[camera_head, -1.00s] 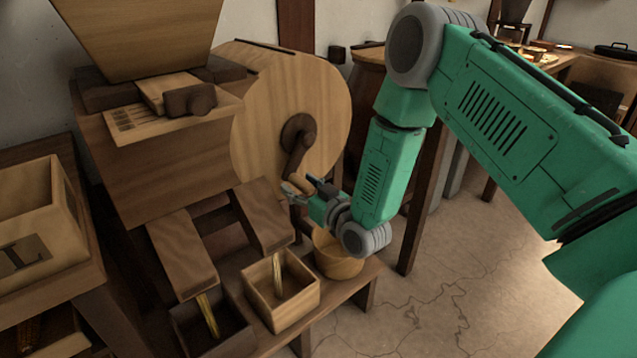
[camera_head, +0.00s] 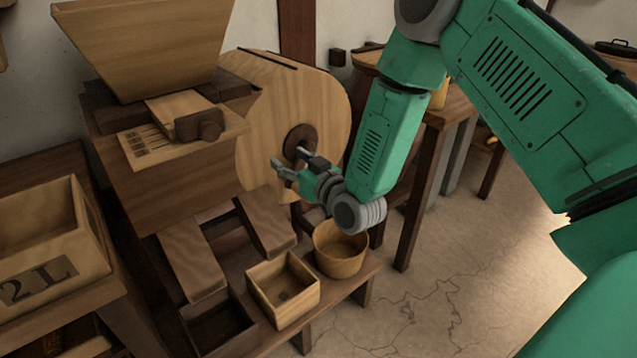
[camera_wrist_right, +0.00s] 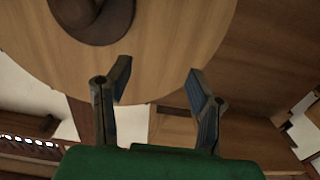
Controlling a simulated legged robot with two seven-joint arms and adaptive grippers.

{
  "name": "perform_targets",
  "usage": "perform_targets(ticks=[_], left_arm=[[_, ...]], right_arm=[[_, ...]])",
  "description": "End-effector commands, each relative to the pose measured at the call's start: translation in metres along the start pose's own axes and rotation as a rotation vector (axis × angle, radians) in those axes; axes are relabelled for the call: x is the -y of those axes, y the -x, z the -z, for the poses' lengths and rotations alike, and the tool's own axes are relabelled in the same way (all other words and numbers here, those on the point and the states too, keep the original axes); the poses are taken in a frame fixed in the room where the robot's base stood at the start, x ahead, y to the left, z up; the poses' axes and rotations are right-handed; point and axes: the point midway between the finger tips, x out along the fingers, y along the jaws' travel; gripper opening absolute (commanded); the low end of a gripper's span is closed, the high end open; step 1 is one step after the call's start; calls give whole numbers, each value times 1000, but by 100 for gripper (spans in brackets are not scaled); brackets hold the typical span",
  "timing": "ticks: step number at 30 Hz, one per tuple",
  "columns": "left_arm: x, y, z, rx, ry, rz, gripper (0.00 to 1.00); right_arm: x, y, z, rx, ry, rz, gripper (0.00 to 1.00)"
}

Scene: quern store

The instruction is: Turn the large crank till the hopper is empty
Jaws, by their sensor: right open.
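The large crank's dark hub (camera_head: 300,142) is on the face of the round wooden drum housing (camera_head: 325,110). It also shows at the top left of the right wrist view (camera_wrist_right: 92,18). The crank's grip does not show in either view now. My right gripper (camera_head: 277,168) is in front of the drum, just below and left of the hub. Its two fingers (camera_wrist_right: 158,80) stand open with nothing between them. The wooden hopper (camera_head: 145,45) sits on top of the mill at the upper left; its inside is hidden. My left gripper is not in view.
Two sloping chutes (camera_head: 192,262) lead down to a dark box (camera_head: 218,325) and a light square box (camera_head: 285,290). A round wooden tub (camera_head: 340,250) stands close below my right wrist. Floor is clear at the right.

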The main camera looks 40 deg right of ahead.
Motion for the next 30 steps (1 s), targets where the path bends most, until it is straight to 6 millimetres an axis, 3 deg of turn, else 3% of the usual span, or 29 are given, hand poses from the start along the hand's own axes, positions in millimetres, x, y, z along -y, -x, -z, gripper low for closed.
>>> perform_targets(ticks=[1,10,20,30], left_arm=[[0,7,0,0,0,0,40],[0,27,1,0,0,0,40],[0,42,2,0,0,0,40],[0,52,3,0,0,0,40]], right_arm=[[-3,0,10,-1,0,-2,48],[-23,0,40,-1,0,-2,48],[-57,0,60,-1,1,-2,48],[-97,0,65,0,1,-2,48]])
